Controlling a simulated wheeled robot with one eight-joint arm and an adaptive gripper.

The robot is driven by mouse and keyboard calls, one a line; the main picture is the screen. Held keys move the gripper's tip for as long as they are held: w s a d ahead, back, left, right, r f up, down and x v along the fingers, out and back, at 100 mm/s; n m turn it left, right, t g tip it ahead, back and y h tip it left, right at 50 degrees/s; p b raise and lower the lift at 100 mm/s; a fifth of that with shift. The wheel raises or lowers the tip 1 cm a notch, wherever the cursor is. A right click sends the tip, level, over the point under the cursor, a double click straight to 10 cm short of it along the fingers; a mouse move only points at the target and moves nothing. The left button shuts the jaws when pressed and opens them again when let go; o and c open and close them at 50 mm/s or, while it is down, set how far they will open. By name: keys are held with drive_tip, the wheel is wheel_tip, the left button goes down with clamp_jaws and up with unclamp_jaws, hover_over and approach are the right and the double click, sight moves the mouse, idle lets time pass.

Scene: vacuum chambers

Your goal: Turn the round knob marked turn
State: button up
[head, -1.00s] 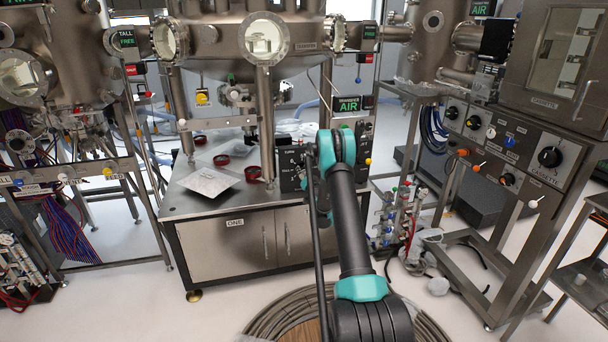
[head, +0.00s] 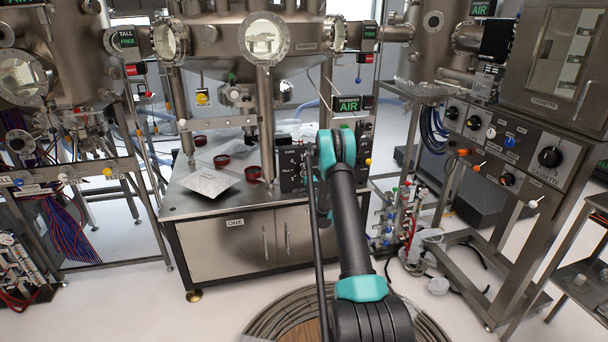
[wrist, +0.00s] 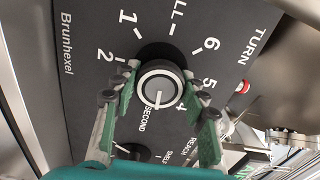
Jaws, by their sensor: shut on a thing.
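The round knob (wrist: 158,90), with a grey face and a black rim, sits on a dark panel (wrist: 90,30) marked TURN and Brunhexel in the wrist view. Numbers ring the knob, and its white pointer line points down in the picture. My gripper (wrist: 160,76) is shut on the knob, with one green-padded finger on its left and the other on its right. In the head view a dark control panel (head: 291,170) shows beside my arm on the steel bench. My gripper and the knob are hidden behind my arm there.
A smaller dark knob (wrist: 130,152) lies just below in the wrist view, and a red button (wrist: 243,87) is to the right. In the head view, the bench (head: 225,200) carries red rings and a white sheet. The cassette rack (head: 505,150) stands at right.

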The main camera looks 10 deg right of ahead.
drive_tip(key=m, duration=0.5)
drive_tip(key=shift+d+m, duration=0.1)
drive_tip(key=shift+m, duration=3)
drive_tip(key=o, duration=1.2)
drive_tip(key=shift+s, duration=3.75)
drive_tip(key=shift+c, duration=0.2)
